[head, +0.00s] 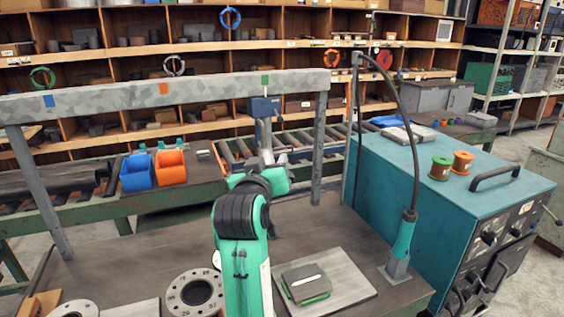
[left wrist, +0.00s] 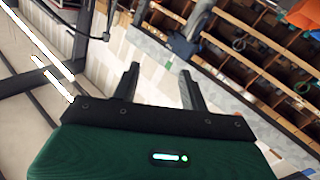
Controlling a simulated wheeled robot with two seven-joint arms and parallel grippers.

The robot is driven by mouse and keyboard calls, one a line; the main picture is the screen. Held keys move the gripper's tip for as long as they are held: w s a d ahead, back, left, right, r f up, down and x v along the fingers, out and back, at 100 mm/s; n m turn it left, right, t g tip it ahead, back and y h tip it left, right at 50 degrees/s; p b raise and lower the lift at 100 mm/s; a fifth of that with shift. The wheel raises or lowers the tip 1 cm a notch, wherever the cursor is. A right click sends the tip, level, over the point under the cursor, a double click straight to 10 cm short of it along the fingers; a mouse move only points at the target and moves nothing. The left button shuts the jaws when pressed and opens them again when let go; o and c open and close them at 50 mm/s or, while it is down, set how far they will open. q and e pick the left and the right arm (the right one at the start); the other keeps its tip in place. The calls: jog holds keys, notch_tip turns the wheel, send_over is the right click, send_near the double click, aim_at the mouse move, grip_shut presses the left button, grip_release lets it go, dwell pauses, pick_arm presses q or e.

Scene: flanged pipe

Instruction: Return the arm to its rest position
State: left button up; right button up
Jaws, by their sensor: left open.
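My left arm rises from the bottom middle of the head view, over the workbench (head: 135,250). The gripper is open and clear of the bench. My right gripper is not in view.
A flange (head: 181,306) and a grey block (head: 305,282) on a pale plate (head: 348,279) lie on the bench. A green-handled torch (head: 404,238) stands at right, beside a teal cabinet (head: 420,170). Blue (head: 137,172) and orange (head: 170,168) bins sit behind.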

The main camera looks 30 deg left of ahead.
pick_arm(q)
jog(key=s+d+f+m+g+h, duration=0.1)
jog(key=s+d+f+m+g, duration=0.1)
jog(key=s+f, duration=0.4)
jog(key=s+d+f+m+g+h, duration=0.2)
jog(key=s+f+g, duration=0.2)
jog(key=f, duration=1.3)
jog(key=s+d+f+m+g+h, duration=0.1)
jog(key=s+d+f+m+g, duration=0.1)
jog(key=s+f, duration=0.7)
jog(key=shift+s+d+f+g, duration=0.1)
jog(key=shift+f+g, duration=0.3)
jog(key=shift+f, duration=0.3)
jog(key=shift+s+d+f+g, duration=0.1)
jog(key=shift+f+g, duration=0.3)
jog(key=shift+f, duration=0.3)
jog(key=s+d+f+m+g+h, duration=0.15)
jog(key=s+f+g, duration=0.4)
jog(key=s, duration=0.75)
notch_tip(320, 180, down, 32)
jog(key=s+a+f+m+g, duration=0.1)
jog(key=s+a+f, duration=0.2)
jog(key=s+f, duration=1.6)
jog(key=shift+s+f, duration=0.25)
jog(key=shift+f, duration=0.25)
jog(key=shift+y, duration=0.25)
